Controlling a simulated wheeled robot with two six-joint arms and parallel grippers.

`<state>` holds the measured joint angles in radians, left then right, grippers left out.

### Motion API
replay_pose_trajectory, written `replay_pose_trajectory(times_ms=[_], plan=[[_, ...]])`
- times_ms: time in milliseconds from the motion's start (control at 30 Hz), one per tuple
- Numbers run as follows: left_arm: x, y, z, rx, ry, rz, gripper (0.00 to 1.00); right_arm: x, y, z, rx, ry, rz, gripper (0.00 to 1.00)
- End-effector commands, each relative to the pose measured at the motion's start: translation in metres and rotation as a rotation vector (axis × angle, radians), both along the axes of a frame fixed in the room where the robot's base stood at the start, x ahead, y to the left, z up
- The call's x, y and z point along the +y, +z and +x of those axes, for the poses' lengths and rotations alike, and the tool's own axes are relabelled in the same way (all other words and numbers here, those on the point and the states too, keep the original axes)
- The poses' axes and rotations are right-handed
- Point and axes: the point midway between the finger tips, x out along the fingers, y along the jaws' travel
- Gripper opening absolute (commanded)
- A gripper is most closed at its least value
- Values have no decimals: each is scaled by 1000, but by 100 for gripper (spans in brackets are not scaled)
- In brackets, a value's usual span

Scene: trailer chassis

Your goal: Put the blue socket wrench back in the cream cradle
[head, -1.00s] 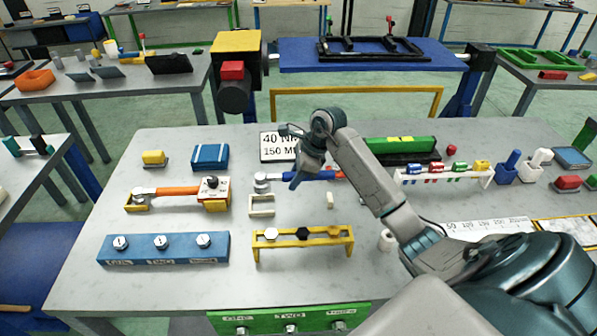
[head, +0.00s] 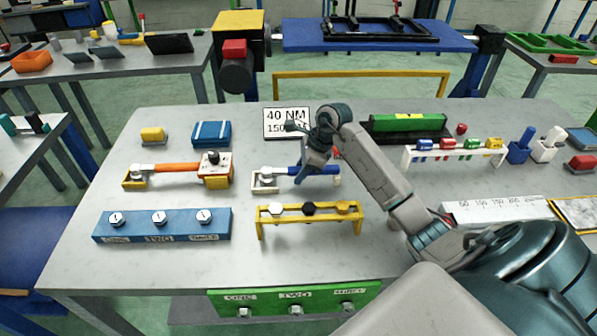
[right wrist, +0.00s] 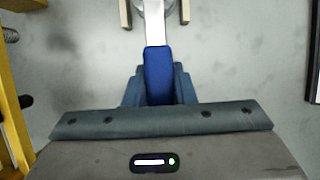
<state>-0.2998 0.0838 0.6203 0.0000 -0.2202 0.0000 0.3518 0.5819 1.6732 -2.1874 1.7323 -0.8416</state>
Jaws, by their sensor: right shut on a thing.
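The blue socket wrench (head: 300,170) lies level, its silver head to the left. My right gripper (head: 312,172) is shut on its blue handle, which also shows between the fingers in the right wrist view (right wrist: 158,75). The cream cradle (head: 264,189) is a small open frame under the silver head, with a separate cream post (head: 337,181) near the handle's right end. In the right wrist view the silver shaft runs between two cream cradle sides (right wrist: 185,10). I cannot tell whether the wrench touches the cradle. My left gripper is not in view.
An orange wrench (head: 175,168) in a yellow cradle lies to the left. A yellow rack (head: 290,217) with several bolts stands in front. A 40 NM sign (head: 285,116) stands behind. A white rack (head: 450,152) with coloured pieces is to the right.

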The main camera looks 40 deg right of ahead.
Motion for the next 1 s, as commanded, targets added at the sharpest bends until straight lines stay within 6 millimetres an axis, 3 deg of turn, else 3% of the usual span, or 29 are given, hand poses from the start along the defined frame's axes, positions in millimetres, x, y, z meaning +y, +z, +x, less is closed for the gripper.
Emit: replay_pose_trajectory(times_ms=[1000], plan=[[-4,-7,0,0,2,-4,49,0,1,0,-2,1,-1,0]])
